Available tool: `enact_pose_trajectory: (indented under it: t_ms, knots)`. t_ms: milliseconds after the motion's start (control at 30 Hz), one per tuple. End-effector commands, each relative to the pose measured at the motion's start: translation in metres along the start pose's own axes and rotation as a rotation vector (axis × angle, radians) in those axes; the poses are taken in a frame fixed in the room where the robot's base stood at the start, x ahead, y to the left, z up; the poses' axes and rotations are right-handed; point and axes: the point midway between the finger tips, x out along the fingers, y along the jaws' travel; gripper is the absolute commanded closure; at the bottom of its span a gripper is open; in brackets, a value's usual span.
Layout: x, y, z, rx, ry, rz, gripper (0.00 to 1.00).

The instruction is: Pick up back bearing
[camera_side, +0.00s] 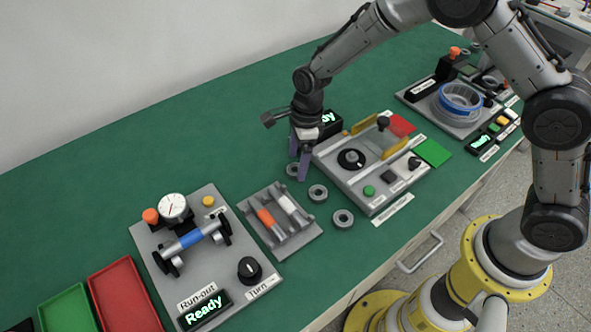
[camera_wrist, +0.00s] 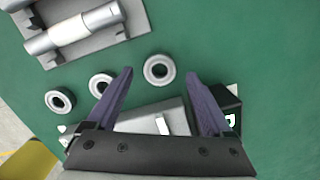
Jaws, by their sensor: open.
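Three grey ring bearings lie flat on the green table in a row. The back bearing (camera_side: 292,170) is the farthest of them in the side view, partly hidden by a finger of my gripper (camera_side: 299,166). In the wrist view the back bearing (camera_wrist: 159,83) lies between the open purple fingertips of my gripper (camera_wrist: 159,73), apart from both. My gripper points down above it and holds nothing. The middle bearing (camera_side: 318,193) and the front bearing (camera_side: 343,219) lie nearer the side camera. In the wrist view they show at the left (camera_wrist: 100,84) (camera_wrist: 59,101).
A grey shaft rack (camera_side: 300,245) stands left of the bearings. A press station (camera_side: 375,196) with a black dial stands close on the right, with a black display box (camera_side: 327,121) behind. The run-out station (camera_side: 155,262) is farther left. The table behind the bearings is clear.

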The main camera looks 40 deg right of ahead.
Motion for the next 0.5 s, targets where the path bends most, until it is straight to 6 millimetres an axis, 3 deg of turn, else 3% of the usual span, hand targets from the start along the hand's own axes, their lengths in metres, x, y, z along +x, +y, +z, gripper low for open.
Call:
enact_pose_trajectory:
  t_ms: [133, 400, 500]
  knots:
    - [0.015, 0.000, 0.000, 0.000, 0.000, 0.001, 0.15]
    - [0.017, 0.000, 0.000, -0.001, -0.001, -0.001, 0.15]
    - [0.017, 0.000, 0.000, -0.001, -0.001, -0.001, 0.31]
